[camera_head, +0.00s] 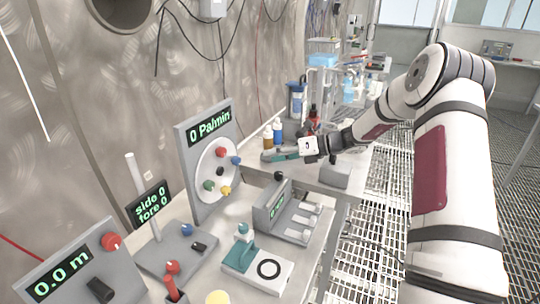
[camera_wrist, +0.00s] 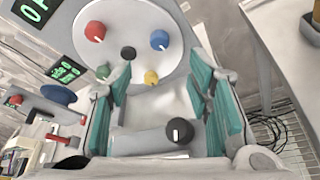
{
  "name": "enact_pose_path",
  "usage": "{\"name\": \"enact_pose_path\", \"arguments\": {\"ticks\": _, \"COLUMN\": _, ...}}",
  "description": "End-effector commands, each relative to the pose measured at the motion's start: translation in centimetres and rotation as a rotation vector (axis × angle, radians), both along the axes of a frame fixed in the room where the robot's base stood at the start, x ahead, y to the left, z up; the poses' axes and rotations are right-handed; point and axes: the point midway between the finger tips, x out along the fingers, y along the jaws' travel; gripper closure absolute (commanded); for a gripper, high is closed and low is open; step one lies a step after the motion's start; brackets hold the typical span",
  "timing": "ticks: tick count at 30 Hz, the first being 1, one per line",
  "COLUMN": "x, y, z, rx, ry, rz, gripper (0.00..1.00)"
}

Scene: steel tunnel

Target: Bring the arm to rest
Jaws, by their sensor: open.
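My arm reaches from the right over the bench in the head view. My gripper (camera_head: 272,155) hangs above the bench, near the upright panel with the round dial. In the wrist view my gripper (camera_wrist: 165,95) shows its two teal fingers spread apart with nothing held between them. Between the fingers I see the panel's white dial plate (camera_wrist: 128,35) with coloured knobs and, lower, a grey device with a black knob (camera_wrist: 180,130). I cannot tell the exact gap between my fingers and the panel.
The panel reading "0 Pa/min" (camera_head: 210,125) stands by the curved wall. Small bottles (camera_head: 277,130) stand behind my gripper. A grey box with a display (camera_head: 272,207), a teal-and-white device (camera_head: 243,250) and a "0.0 m" panel (camera_head: 70,270) occupy the near bench. Grated floor (camera_head: 375,255) lies right.

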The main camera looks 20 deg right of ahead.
Motion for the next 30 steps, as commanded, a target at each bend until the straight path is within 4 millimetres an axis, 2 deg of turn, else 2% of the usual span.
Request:
{"name": "enact_pose_path", "arguments": {"ticks": 11, "x": 0.0, "y": 0.1, "z": 0.1, "rx": -0.003, "ry": -0.001, "rz": 0.004, "gripper": 0.54}}
{"name": "enact_pose_path", "arguments": {"ticks": 14, "x": -0.5, "y": 0.9, "z": 0.7, "rx": -0.039, "ry": -0.017, "rz": 0.034, "gripper": 0.54}}
{"name": "enact_pose_path", "arguments": {"ticks": 16, "x": -1.3, "y": 2.1, "z": 1.6, "rx": -0.097, "ry": -0.046, "rz": 0.084, "gripper": 0.54}}
{"name": "enact_pose_path", "arguments": {"ticks": 20, "x": -4.1, "y": 5.2, "z": 4.1, "rx": -0.27, "ry": -0.133, "rz": 0.234, "gripper": 0.54}}
{"name": "enact_pose_path", "arguments": {"ticks": 23, "x": -7.1, "y": 7.6, "z": 6.1, "rx": -0.424, "ry": -0.219, "rz": 0.378, "gripper": 0.54}}
{"name": "enact_pose_path", "arguments": {"ticks": 30, "x": -15.1, "y": 11.8, "z": 10.4, "rx": -0.771, "ry": -0.448, "rz": 0.744, "gripper": 0.54}}
